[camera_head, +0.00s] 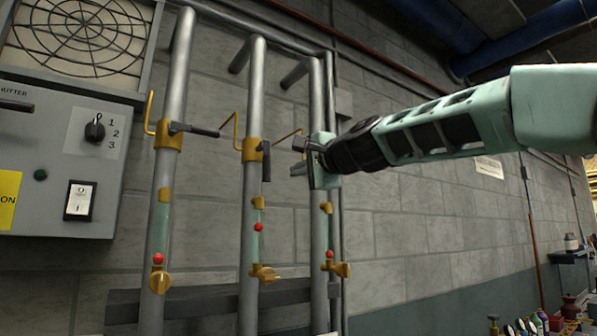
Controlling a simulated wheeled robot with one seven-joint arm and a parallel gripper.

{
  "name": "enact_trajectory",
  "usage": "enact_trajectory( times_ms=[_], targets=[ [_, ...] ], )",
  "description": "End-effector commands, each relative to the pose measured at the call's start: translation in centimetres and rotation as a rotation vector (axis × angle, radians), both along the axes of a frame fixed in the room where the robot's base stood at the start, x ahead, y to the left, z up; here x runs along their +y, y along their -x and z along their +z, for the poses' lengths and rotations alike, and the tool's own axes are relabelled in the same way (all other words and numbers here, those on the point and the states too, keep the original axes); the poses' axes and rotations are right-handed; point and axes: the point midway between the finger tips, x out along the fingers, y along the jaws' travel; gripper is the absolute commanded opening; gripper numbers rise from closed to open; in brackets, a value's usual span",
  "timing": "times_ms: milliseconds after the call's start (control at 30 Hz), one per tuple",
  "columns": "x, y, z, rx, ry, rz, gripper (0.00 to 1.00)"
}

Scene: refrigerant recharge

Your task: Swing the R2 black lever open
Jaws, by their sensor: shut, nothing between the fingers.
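Three grey vertical pipes carry brass valves, and no R2 label is legible. The left pipe's black lever (195,130) points sideways to the right. The middle pipe's black lever (266,161) hangs straight down along the pipe. At the right pipe (318,100), my gripper covers the valve, so its lever cannot be made out; only a thin yellow handle (289,135) shows to its left. My gripper (300,157) reaches in from the right and is shut, with its tips just right of the middle lever. Contact with the right pipe cannot be told.
A grey control box (62,150) with a rotary knob stands at the left, under a fan grille (80,35). Red-balled brass fittings (262,272) sit lower on the pipes. A cluttered bench lies at lower right. The block wall (430,235) below my arm is clear.

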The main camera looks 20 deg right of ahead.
Motion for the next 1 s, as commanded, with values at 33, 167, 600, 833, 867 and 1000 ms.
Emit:
enact_trajectory(
  times_ms=[33, 167, 600, 833, 867, 1000],
  targets=[
    [-0.3, 0.8, -0.1, -0.003, 0.0, -0.001, 0.0],
    [-1.0, 2.4, -0.1, -0.003, 0.0, -0.002, 0.0],
    [-3.4, 8.6, -0.1, -0.003, 0.0, -0.003, 0.0],
    [-3.6, 9.4, 0.0, -0.001, 0.0, -0.002, 0.0],
    [-3.6, 9.4, 0.1, -0.001, 0.0, -0.002, 0.0],
    [-3.6, 9.3, 0.1, -0.001, 0.0, -0.002, 0.0]
  ],
)
